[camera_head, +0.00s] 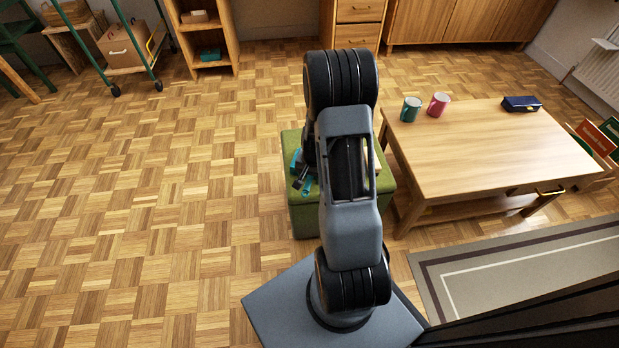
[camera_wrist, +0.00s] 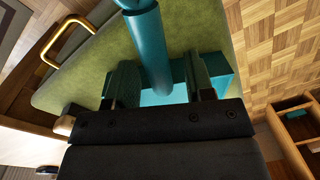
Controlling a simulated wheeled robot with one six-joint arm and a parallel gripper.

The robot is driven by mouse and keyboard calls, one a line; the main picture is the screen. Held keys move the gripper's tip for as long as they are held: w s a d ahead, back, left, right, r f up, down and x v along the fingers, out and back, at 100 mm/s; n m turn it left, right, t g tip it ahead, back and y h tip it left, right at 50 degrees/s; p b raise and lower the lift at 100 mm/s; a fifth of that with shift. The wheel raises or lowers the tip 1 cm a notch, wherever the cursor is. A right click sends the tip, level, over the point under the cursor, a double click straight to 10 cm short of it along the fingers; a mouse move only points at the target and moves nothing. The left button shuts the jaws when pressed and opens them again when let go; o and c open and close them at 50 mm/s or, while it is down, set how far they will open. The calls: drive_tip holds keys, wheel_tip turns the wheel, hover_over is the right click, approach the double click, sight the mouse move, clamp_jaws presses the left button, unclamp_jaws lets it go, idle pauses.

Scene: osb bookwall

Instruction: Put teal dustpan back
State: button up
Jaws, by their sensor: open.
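The teal dustpan (camera_wrist: 151,50) lies on the green ottoman (camera_wrist: 95,75); its round handle runs up the wrist view and its pan shows lower down, partly behind my fingers. My gripper (camera_wrist: 162,86) is open, with one finger on each side of the handle near the pan; I cannot tell if they touch it. In the head view my arm hides most of the dustpan, and only teal bits (camera_head: 307,187) show on the ottoman (camera_head: 303,215) beside my gripper (camera_head: 300,178).
An open shelf (camera_head: 205,35) at the back holds a teal item (camera_head: 210,54). The floor on the left is clear.

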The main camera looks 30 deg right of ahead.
drive_tip(key=r+p, duration=0.1)
drive_tip(key=r, duration=0.2)
drive_tip(key=r+p, duration=0.1)
drive_tip(key=r, duration=0.2)
drive_tip(key=r+p, duration=0.1)
drive_tip(key=r, duration=0.2)
drive_tip(key=shift+s+d+r, duration=0.2)
drive_tip(key=shift+s+r, duration=0.05)
drive_tip(key=shift+r, duration=0.1)
drive_tip(key=s+a+r+n+t, duration=0.1)
drive_tip(key=s+a+r+n, duration=0.4)
drive_tip(key=a+r, duration=0.3)
drive_tip(key=s+a+r+n+t, duration=0.1)
drive_tip(key=s+a+r+n, duration=0.3)
drive_tip(key=a+r, duration=0.4)
wheel_tip(320, 180, up, 2)
drive_tip(key=shift+s+r+n+h, duration=0.1)
drive_tip(key=shift+s+n+h, duration=0.25)
drive_tip(key=shift+s, duration=0.3)
wheel_tip(320, 180, up, 30)
drive_tip(key=t+p, duration=0.1)
drive_tip(key=p, duration=2.7)
drive_tip(key=shift+w+a, duration=0.2)
drive_tip(key=shift+w, duration=0.1)
